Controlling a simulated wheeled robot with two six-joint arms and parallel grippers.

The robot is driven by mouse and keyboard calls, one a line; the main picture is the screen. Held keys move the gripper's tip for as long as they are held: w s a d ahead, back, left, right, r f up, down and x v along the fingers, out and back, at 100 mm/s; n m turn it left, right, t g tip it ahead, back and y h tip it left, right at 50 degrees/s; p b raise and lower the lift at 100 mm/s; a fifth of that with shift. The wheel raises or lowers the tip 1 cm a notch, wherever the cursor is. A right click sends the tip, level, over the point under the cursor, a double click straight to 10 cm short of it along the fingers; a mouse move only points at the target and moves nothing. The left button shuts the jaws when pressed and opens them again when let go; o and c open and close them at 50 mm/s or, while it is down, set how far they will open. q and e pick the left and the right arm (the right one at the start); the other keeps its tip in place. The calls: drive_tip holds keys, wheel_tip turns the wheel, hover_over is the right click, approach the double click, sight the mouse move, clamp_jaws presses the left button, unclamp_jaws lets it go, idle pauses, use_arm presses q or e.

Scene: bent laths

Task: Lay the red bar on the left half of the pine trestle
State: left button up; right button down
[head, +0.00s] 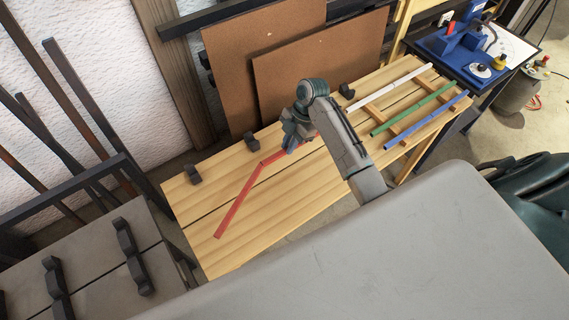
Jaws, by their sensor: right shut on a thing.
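The red bar (239,203) is a long lath with a bend in it. It shows over the left half of the pine trestle (285,205), a slatted light-wood bench. My right gripper (291,147) is shut on the bar near its right end, beyond the bend. The other end points down and left, toward the trestle's front left. I cannot tell whether the bar touches the slats. The gripper covers part of the bar's right end. My left gripper is not in view.
A white bar (391,87), a green bar (412,110) and a blue bar (428,121) lie apart on the trestle's right part. Dark blocks (251,141) stand along its back edge. Brown boards (318,77) lean behind. A grey bench (90,245) stands at left.

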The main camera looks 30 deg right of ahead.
sight(289, 161)
wheel_tip(289, 161, down, 2)
wheel_tip(289, 161, down, 4)
drive_tip(key=shift+f+p, duration=0.15)
drive_tip(key=shift+p, duration=0.35)
drive_tip(key=c, duration=1.4)
unclamp_jaws()
drive_tip(key=b+v, duration=0.3)
drive_tip(key=v, duration=0.7)
drive_tip(key=shift+d+r, duration=0.25)
drive_tip(key=shift+v, duration=0.8)
